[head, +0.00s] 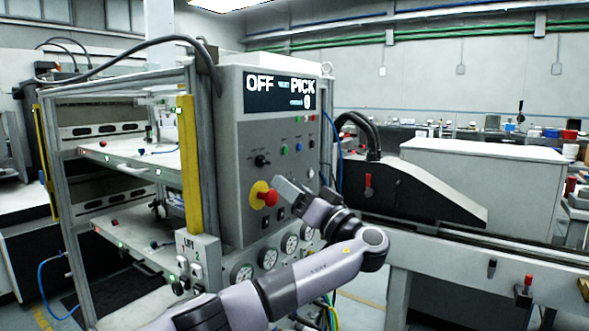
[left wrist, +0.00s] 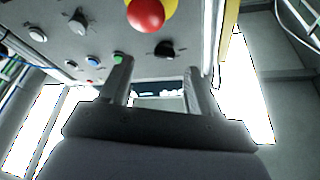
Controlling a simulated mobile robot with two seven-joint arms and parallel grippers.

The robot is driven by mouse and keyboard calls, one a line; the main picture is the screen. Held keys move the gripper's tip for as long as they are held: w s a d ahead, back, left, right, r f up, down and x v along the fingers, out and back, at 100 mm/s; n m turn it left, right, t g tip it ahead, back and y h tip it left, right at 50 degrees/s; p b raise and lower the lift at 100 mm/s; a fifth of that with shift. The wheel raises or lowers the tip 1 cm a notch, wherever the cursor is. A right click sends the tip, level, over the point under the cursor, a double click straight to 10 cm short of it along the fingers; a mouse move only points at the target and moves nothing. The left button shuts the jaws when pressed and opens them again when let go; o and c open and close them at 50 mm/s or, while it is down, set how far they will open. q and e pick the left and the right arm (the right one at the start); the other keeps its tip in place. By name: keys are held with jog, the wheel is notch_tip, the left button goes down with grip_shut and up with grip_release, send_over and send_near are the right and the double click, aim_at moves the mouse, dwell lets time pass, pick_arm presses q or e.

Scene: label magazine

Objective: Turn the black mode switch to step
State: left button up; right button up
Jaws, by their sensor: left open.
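A black rotary switch (head: 262,160) sits on the grey control panel, above a red mushroom button on a yellow base (head: 265,196). In the left wrist view this black switch (left wrist: 168,48) lies just beyond the fingertips, within the gap between them. A second black knob (left wrist: 78,22) shows farther left there. Their labels are too small to read. My left gripper (head: 284,187) is open and empty in front of the panel, just right of the red button. In the left wrist view its two fingers (left wrist: 157,68) stand apart, and no contact with a switch shows. My right gripper is out of view.
The panel's display (head: 280,92) reads OFF and PICK. Green (head: 284,149), blue (head: 299,147) and white (head: 310,173) buttons sit near the switch. Gauges (head: 290,243) line the lower panel. A yellow-edged post (head: 188,150) and shelves stand left of it.

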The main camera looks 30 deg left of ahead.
aim_at(265, 164)
pick_arm(q)
jog(key=shift+n, duration=0.4)
jog(key=p+x, duration=0.1)
jog(key=x, duration=0.2)
jog(key=r+p+x, duration=0.1)
jog(key=x, duration=0.3)
jog(key=shift+s+r+p, duration=0.15)
jog(key=shift+p, duration=0.25)
jog(key=c, duration=1)
